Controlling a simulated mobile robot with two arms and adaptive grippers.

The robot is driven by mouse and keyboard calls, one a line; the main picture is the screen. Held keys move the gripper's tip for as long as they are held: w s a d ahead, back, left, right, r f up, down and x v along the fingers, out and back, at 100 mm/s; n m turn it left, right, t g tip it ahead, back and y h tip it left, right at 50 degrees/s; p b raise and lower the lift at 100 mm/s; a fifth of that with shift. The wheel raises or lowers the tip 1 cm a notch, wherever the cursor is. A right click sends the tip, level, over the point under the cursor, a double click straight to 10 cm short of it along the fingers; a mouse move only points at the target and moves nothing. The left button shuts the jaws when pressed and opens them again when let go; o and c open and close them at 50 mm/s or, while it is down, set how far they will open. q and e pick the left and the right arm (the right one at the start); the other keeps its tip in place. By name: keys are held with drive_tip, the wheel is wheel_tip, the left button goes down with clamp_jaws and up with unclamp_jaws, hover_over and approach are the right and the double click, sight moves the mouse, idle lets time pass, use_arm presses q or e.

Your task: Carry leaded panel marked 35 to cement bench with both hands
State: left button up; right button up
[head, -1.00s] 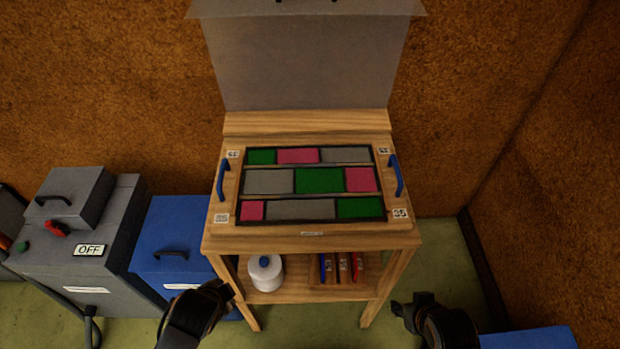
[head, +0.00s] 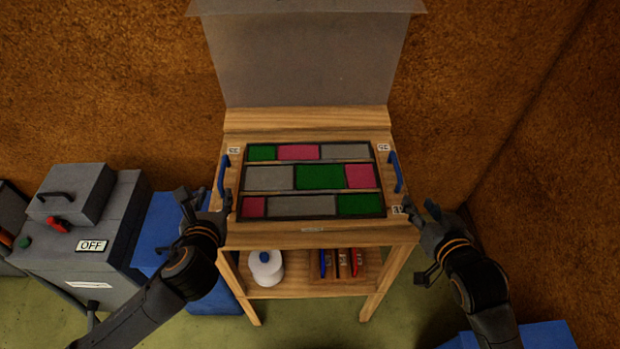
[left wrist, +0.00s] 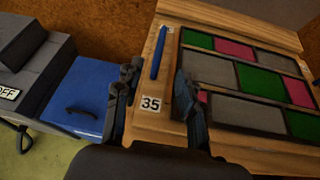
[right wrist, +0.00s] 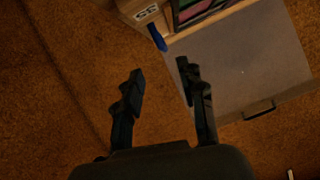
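The leaded panel (head: 320,177), with green, magenta and grey panes in dark strips, lies flat on a wooden stand (head: 305,118). I cannot tell which thing is the cement bench.
A grey machine (head: 75,245) with an OFF sign and a blue box (head: 160,222) stand left of the stand. The lower shelf holds a white container (head: 266,270) and several coloured items (head: 341,264). A grey sheet (head: 310,60) rises behind. Another blue box (head: 545,337) is at bottom right.

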sight(223, 164)
use_arm(q)
drive_tip(key=shift+w+r+m, duration=0.15)
drive_tip(key=shift+r+m, duration=0.05)
drive_tip(key=shift+m, duration=0.4)
use_arm(e)
drive_tip(key=shift+w+r, duration=0.15)
drive_tip(key=shift+r, duration=0.1)
use_arm(q)
drive_tip(key=x, duration=1.3)
drive_tip(key=shift+w+f, duration=0.1)
drive_tip(key=shift+w, duration=0.3)
use_arm(e)
drive_tip(key=x, duration=1.3)
drive_tip(key=shift+w+a+f, duration=0.1)
drive_tip(key=shift+w+a, duration=0.05)
drive_tip(key=shift+w, duration=0.25)
use_arm(q)
clamp_jaws()
use_arm(e)
clamp_jaws()
use_arm(q)
drive_tip(key=shift+w+r, duration=0.2)
drive_tip(key=shift+r, duration=0.15)
use_arm(e)
drive_tip(key=shift+w+r, duration=0.2)
drive_tip(key=shift+r, duration=0.2)
